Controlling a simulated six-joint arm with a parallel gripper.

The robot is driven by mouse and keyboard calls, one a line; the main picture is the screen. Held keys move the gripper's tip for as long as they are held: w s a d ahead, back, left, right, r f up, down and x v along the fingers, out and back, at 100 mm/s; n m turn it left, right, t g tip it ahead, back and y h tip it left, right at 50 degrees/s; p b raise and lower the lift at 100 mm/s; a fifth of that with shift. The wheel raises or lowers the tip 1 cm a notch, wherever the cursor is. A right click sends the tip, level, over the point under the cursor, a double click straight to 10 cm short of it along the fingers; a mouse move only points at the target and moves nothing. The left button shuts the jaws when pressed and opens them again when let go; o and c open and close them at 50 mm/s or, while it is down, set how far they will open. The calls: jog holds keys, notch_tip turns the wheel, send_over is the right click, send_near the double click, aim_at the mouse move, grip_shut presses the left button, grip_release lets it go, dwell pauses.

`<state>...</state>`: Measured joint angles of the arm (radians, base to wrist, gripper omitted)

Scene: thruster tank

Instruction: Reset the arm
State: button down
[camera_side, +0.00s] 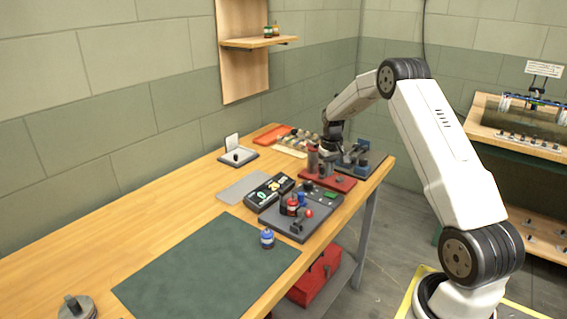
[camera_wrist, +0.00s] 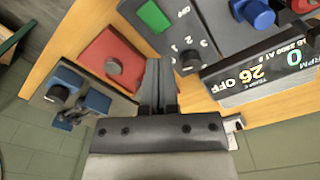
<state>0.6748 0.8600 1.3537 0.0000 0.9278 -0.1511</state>
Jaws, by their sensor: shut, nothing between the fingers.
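My gripper (camera_wrist: 159,88) is shut and empty, its two fingers together in the wrist view. In the side view my arm reaches in from the right and bends down at the bench's far end. My gripper's fingertips are hidden there behind bench items. The wooden bench (camera_side: 150,235) shows bare at the left.
A dark panel (camera_side: 290,226) with knobs, a green button and a red jar sits mid-bench. Beside it is a display box (camera_wrist: 265,75) reading 26 OFF. A wall shelf (camera_side: 258,42) holds small bottles.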

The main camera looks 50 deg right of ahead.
jog(key=s+a+r+n+t, duration=0.1)
jog(key=a+r+n, duration=0.1)
jog(key=a, duration=0.8)
jog(key=s+a+r+n, duration=0.1)
jog(key=a+r, duration=0.2)
jog(key=a, duration=0.8)
jog(key=s+a+n+t, duration=0.1)
jog(key=s+a+n, duration=0.2)
jog(key=s+a, duration=1)
jog(key=shift+a+t, duration=0.2)
jog(key=shift+t, duration=0.1)
jog(key=shift+w+f, duration=0.1)
